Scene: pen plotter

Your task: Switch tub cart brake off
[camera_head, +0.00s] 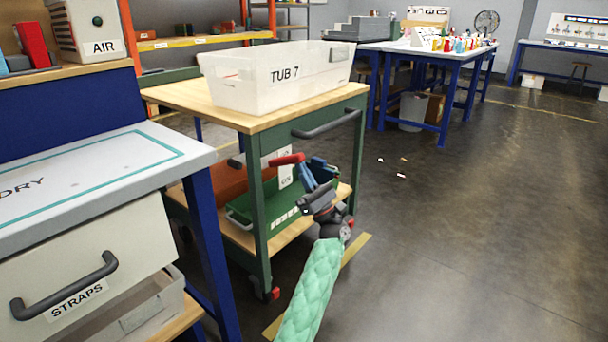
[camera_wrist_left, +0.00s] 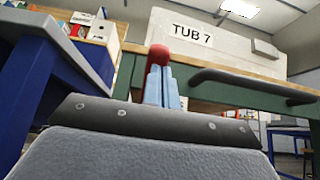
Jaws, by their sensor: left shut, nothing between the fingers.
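The tub cart (camera_head: 257,190) is a green-framed cart with a wooden top, and a white tub marked TUB 7 (camera_head: 262,90) stands on it. A red brake lever (camera_head: 287,160) sticks out at the cart's near side, beside a white label (camera_head: 284,178) partly hidden by it. My left gripper (camera_head: 311,170) has blue fingers, shut and empty, just right of the red lever. In the left wrist view the lever's rounded red end (camera_wrist_left: 186,54) lies just beyond the blue fingertips (camera_wrist_left: 161,72); I cannot tell whether they touch. My right gripper is not in view.
The cart's push handle (camera_head: 325,125) is above my left gripper. Orange and green bins (camera_head: 285,212) sit on the lower shelf. A blue-legged bench with a STRAPS drawer (camera_head: 75,270) stands close at left. The floor to the right is open.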

